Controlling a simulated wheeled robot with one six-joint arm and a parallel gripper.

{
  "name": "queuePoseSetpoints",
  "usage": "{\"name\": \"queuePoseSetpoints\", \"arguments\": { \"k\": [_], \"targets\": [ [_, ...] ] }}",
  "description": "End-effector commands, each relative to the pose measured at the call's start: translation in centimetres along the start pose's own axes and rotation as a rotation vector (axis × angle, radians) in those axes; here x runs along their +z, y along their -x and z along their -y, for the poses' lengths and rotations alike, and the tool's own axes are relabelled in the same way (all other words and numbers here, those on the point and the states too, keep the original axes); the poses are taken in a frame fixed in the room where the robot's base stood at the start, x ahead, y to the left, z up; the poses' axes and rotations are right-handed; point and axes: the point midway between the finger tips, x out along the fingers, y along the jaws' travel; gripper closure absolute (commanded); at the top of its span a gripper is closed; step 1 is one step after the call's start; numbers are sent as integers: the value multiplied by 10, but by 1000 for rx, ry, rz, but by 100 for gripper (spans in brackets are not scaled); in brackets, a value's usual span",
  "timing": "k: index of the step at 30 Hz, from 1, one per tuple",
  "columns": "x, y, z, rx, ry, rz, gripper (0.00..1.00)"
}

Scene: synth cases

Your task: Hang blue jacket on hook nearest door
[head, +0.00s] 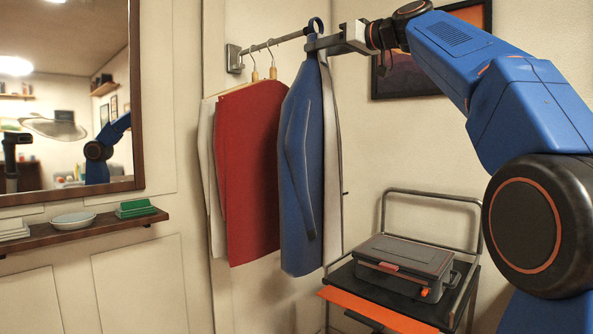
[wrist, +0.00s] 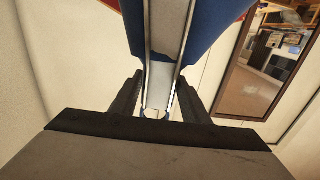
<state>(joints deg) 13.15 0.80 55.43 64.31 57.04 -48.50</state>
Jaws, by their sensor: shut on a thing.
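The blue jacket (head: 303,165) hangs down in the middle of the head view, upright, with its sleeve straight down. My gripper (head: 312,45) is shut on the jacket's top, just below a dark blue loop (head: 316,24) at the right end of a metal rail (head: 275,42). I cannot tell whether the loop goes around the rail or only sits beside it. In the wrist view, my gripper (wrist: 160,80) has its fingers on both sides of a pale strip, with blue cloth (wrist: 215,20) beyond. No separate hooks and no clear door show.
A red garment (head: 255,170) and a white one (head: 212,180) hang left of the jacket. A cart (head: 400,197) with a dark case (head: 405,262) stands below right. A mirror (head: 137,90) and a shelf (head: 85,232) with dishes are at left. A picture (head: 410,82) hangs behind my arm.

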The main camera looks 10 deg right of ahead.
Motion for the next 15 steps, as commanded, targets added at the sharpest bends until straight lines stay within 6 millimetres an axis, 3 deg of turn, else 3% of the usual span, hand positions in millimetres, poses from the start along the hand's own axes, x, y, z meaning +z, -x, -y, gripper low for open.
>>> {"name": "queuePoseSetpoints", "arguments": {
  "k": [15],
  "targets": [
    [0,21,0,0,0,-1,89]
  ]
}}
